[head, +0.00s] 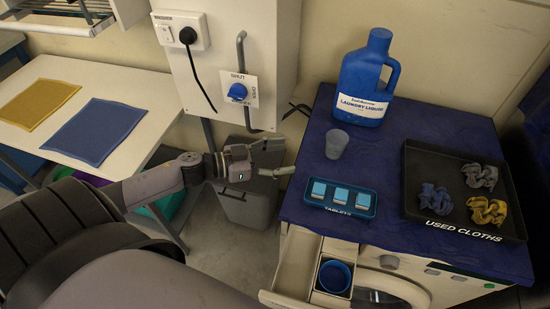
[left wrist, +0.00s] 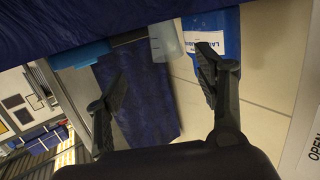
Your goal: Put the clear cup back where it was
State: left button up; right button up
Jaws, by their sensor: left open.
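The clear cup (head: 337,144) stands upright on the dark blue washer top (head: 300,190), in front of the blue laundry liquid jug (head: 369,80) and behind the tablets tray (head: 341,208). My left gripper (head: 285,158) is open and empty, left of the washer top and apart from the cup. In the left wrist view the cup (left wrist: 166,42) shows inverted beyond my open left gripper (left wrist: 160,82), with nothing between the fingers. The jug (left wrist: 222,25) is beside it there. My right gripper is in neither view.
A black used cloths tray (head: 412,180) with crumpled cloths is at right. A detergent drawer (head: 300,262) stands open at the front, with a round blue compartment (head: 335,277). A grey bin (head: 248,202) and wall box (head: 240,60) are near my left arm.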

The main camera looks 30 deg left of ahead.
pick_arm(q)
jog(key=shift+s+a+r, duration=0.15)
jog(key=shift+s+a, duration=0.3)
jog(key=shift+s, duration=0.05)
jog(key=a+f+n+t+y, duration=0.1)
jog(key=a+f+n+y, duration=0.2)
jog(key=f, duration=0.5)
jog(key=a+f+n+y, duration=0.1)
jog(key=a+f+y, duration=0.2)
jog(key=a+f, duration=0.4)
jog(key=s+f+n+g+y, duration=0.15)
jog(key=s+f, duration=0.25)
jog(key=f, duration=0.4)
jog(key=s+f+n+g+y, duration=0.15)
jog(key=s+f, duration=0.25)
jog(key=f, duration=0.4)
jog(key=s+d+f+g+y, duration=0.2)
jog(key=s+d+f+g, duration=0.15)
jog(key=s+f, duration=0.85)
jog(key=s+d+f+g, duration=0.3)
jog(key=s+d+f, duration=0.1)
jog(key=s, duration=0.5)
jog(key=s+d+f+m+g, duration=0.1)
jog(key=s+d+f+g, duration=0.2)
jog(key=s+d, duration=0.3)
jog(key=s, duration=0.3)
jog(key=shift+s+d+f+h, duration=0.25)
jog(key=shift+f+h, duration=0.05)
jog(key=shift+f, duration=0.1)
